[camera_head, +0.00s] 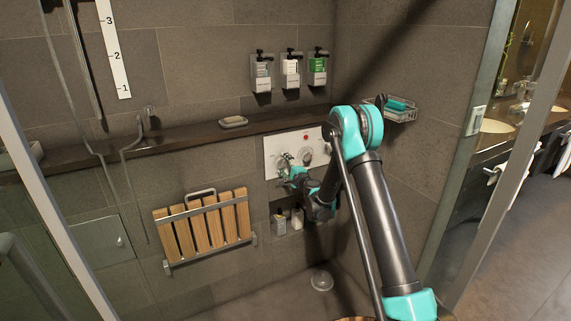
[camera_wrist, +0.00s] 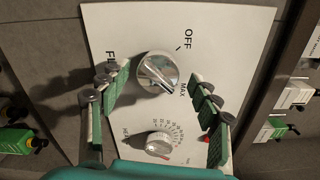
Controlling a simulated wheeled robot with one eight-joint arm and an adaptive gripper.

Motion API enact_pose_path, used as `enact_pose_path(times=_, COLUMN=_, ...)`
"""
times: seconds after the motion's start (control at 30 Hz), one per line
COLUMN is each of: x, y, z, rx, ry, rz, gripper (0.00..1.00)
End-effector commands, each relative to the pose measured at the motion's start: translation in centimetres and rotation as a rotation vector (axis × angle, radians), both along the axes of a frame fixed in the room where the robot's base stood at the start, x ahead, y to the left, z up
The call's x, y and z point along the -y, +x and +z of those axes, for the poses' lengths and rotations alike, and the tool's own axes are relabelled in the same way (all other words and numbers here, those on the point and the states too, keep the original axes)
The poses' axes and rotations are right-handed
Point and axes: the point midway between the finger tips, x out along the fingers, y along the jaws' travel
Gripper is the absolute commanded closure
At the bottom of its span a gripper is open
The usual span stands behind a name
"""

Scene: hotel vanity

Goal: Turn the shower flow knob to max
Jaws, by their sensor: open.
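The white control panel (camera_head: 277,150) is on the wall below the dark ledge; it fills much of the wrist view (camera_wrist: 120,25). The silver flow knob (camera_wrist: 157,72) is in the upper middle of the wrist view, with OFF printed above right and MAX to its lower right. I cannot tell its exact setting. My gripper (camera_wrist: 158,82) is open, with one finger on each side of the knob and gaps visible between. In the head view my gripper (camera_head: 292,174) is at the panel's lower left part. A second dial (camera_wrist: 158,144) with a numbered scale is below the knob.
A folded wooden seat (camera_head: 205,228) is on the wall left of the panel. Two bottles (camera_head: 279,222) (camera_head: 297,218) stand below it. Soap dispensers (camera_head: 290,72) hang above the ledge (camera_head: 185,137). A wire basket (camera_head: 400,114) is on the right wall.

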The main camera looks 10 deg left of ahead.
Motion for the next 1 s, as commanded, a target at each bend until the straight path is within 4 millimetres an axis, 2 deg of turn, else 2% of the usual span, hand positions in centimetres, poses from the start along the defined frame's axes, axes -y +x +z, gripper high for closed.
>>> enact_pose_path(times=0.27, x=0.7, y=-0.8, z=0.0, rx=0.0, ry=-0.001, rz=-0.002, gripper=0.37)
enact_pose_path(times=0.5, x=2.8, y=-4.1, z=0.1, rx=0.001, ry=0.0, rz=-0.001, gripper=0.37)
enact_pose_path(times=0.7, x=4.1, y=-5.9, z=0.2, rx=0.001, ry=0.001, rz=-0.001, gripper=0.37)
enact_pose_path(times=1.0, x=4.3, y=-6.4, z=0.2, rx=0.002, ry=0.001, rz=0.0, gripper=0.37)
